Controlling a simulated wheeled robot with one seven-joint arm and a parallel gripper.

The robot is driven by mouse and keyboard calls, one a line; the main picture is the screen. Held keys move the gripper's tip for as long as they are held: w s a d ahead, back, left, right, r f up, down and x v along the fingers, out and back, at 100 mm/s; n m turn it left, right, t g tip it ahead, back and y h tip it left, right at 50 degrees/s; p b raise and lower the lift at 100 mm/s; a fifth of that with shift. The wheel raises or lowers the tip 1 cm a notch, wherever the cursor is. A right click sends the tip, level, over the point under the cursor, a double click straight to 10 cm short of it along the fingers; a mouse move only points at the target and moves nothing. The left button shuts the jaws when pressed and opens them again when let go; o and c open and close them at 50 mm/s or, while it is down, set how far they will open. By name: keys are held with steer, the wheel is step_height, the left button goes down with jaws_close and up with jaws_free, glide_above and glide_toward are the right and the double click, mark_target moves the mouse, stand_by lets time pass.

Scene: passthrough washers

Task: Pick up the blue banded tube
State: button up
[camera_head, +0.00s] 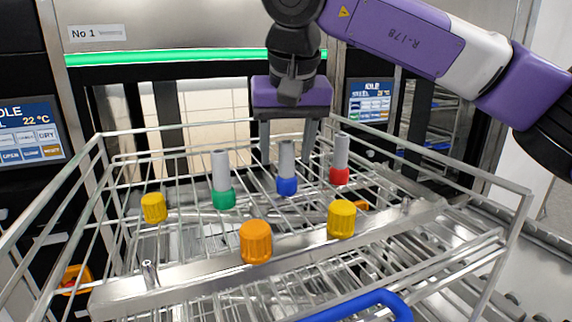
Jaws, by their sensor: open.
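The blue banded tube (287,168) stands upright in the wire rack, grey with a blue band at its lower end. A green banded tube (221,180) stands to its left and a red banded tube (341,159) to its right. My gripper (287,150) points down with its two grey fingers apart, one on each side of the blue banded tube in the picture. It appears just behind or around the tube's upper part; I cannot tell the exact depth. The jaws are open and hold nothing.
The wire rack (120,290) has raised rails all round. Yellow knobs (154,208) (341,219) and an orange knob (256,241) sit on it. A blue handle (365,300) is at the front. A washer panel labelled No 1 (97,33) stands behind, with control screens at both sides.

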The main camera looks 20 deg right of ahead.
steer(key=shift+x, duration=1.45)
steer(key=shift+c, duration=0.2)
jaws_close()
step_height(320, 180, up, 9)
steer(key=p, duration=0.7)
steer(key=shift+d+r+p, duration=0.1)
steer(key=shift+r+p, duration=0.05)
steer(key=shift+p, duration=0.25)
step_height(320, 180, up, 11)
